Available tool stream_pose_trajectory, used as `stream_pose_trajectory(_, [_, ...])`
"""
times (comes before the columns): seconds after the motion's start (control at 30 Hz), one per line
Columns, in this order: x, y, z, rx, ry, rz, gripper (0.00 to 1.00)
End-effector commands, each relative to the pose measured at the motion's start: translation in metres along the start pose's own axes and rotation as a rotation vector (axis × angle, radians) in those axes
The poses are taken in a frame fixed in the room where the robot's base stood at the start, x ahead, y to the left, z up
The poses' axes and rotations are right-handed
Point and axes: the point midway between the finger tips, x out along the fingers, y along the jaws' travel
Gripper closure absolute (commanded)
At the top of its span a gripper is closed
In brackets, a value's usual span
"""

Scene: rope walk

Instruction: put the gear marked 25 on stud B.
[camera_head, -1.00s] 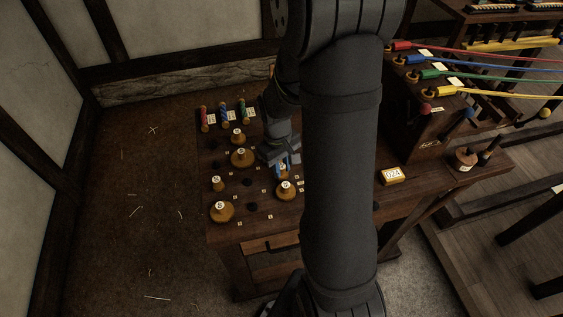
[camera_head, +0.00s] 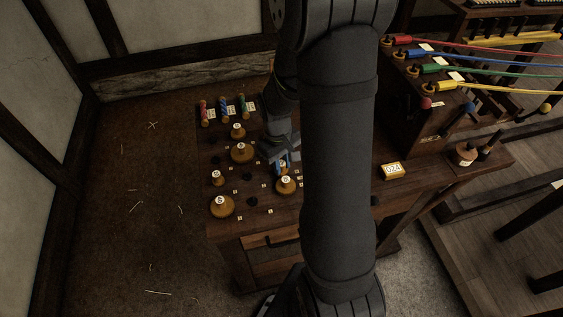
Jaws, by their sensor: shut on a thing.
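Several round wooden gears with knobs and white labels sit on the dark bench top. One gear (camera_head: 286,187) is right at the tips of my gripper (camera_head: 281,169), which points down with blue showing at its fingers. My gripper is shut, apparently on this gear's knob, but the contact is too small to see clearly. Its label is too small to read for certain. Other gears are at the front left (camera_head: 221,208), the middle (camera_head: 241,154), and further back (camera_head: 238,132). Small letter tags mark the dark spots on the bench. I cannot tell which is stud B.
Red, blue and green spools (camera_head: 223,110) stand at the back left. My arm hides the bench's middle right.

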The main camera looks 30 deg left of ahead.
Motion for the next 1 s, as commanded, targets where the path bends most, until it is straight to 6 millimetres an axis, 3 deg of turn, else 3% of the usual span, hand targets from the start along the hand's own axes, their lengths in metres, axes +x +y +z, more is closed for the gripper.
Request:
stream_pose_trajectory(0.87, [0.0090, 0.0000, -0.0011, 0.000, 0.000, 0.000, 0.96])
stream_pose_trajectory(0.9, [0.0090, 0.0000, -0.0011, 0.000, 0.000, 0.000, 0.70])
stream_pose_trajectory(1.0, [0.0090, 0.0000, -0.0011, 0.000, 0.000, 0.000, 0.53])
